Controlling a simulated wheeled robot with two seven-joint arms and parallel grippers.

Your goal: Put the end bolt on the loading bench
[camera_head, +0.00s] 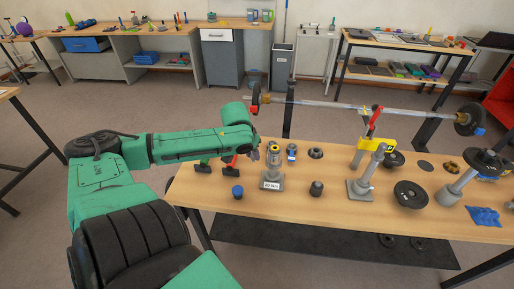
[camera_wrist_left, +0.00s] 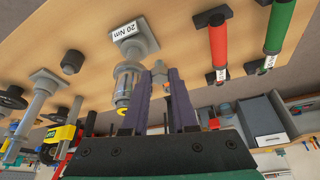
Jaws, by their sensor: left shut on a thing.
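My left gripper (camera_head: 257,152) is over the left part of the wooden bench (camera_head: 360,214), next to the stand labelled 20 Nm (camera_head: 270,181). In the left wrist view its dark fingers (camera_wrist_left: 158,85) are close together, shut on a small grey metal piece (camera_wrist_left: 158,72) that looks like the end bolt. Most of this piece is hidden between the fingers, and it cannot be made out in the head view. The grey and yellow tool (camera_wrist_left: 127,85) in the labelled stand is right beside the fingers. My right gripper is not in view.
A red-handled tool (camera_head: 231,163) and a green-handled tool (camera_head: 204,166) lie at the bench's left end. A blue-topped cylinder (camera_head: 238,191) and a dark cylinder (camera_head: 316,188) stand near the front. A barbell (camera_head: 360,107) spans the back. The front middle of the bench is bare.

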